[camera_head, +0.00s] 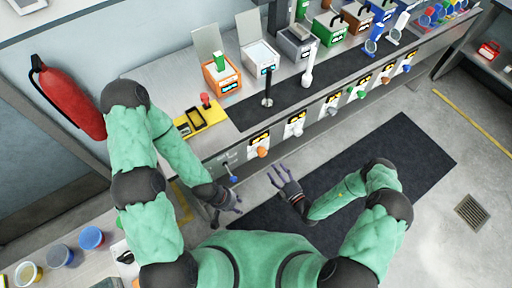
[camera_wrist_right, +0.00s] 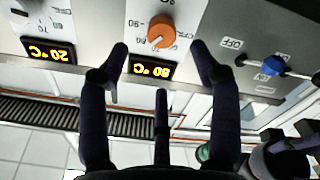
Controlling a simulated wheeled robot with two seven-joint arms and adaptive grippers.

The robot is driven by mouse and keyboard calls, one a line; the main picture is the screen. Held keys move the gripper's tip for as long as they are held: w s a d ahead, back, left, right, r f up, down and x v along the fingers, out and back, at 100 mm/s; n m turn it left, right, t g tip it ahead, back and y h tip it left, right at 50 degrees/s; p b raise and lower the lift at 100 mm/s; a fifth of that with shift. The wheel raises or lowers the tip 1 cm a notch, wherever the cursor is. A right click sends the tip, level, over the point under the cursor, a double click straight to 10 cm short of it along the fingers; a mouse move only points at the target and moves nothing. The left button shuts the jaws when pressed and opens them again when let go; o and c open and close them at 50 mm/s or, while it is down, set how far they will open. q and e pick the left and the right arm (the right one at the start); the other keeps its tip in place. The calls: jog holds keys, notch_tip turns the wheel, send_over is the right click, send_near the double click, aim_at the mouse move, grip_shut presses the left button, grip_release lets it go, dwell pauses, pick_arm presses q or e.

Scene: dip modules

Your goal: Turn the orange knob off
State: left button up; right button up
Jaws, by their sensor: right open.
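The orange knob (camera_head: 262,151) is on the front panel of the counter, left of a white knob. In the right wrist view the orange knob (camera_wrist_right: 161,31) sits above a display (camera_wrist_right: 152,71) reading 80 °C, with its pointer tilted toward the lower part of the dial. My right gripper (camera_head: 284,172) is open and empty, in front of the panel and apart from the knob. In its wrist view the fingertips (camera_wrist_right: 160,55) spread below and either side of the knob. My left gripper (camera_head: 230,200) hangs near the blue lever; its finger opening is unclear.
A blue-tipped lever (camera_wrist_right: 272,66) near an OFF label is right of the knob in the wrist view. Several other knobs line the panel, such as a white one (camera_head: 297,131). A fire extinguisher (camera_head: 70,100) hangs at left. A dark mat (camera_head: 400,150) covers the floor.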

aim_at(264, 155)
jog(key=b+x, duration=0.1)
jog(key=x, duration=0.9)
jog(key=shift+w+a, duration=0.2)
jog(key=c, duration=1.1)
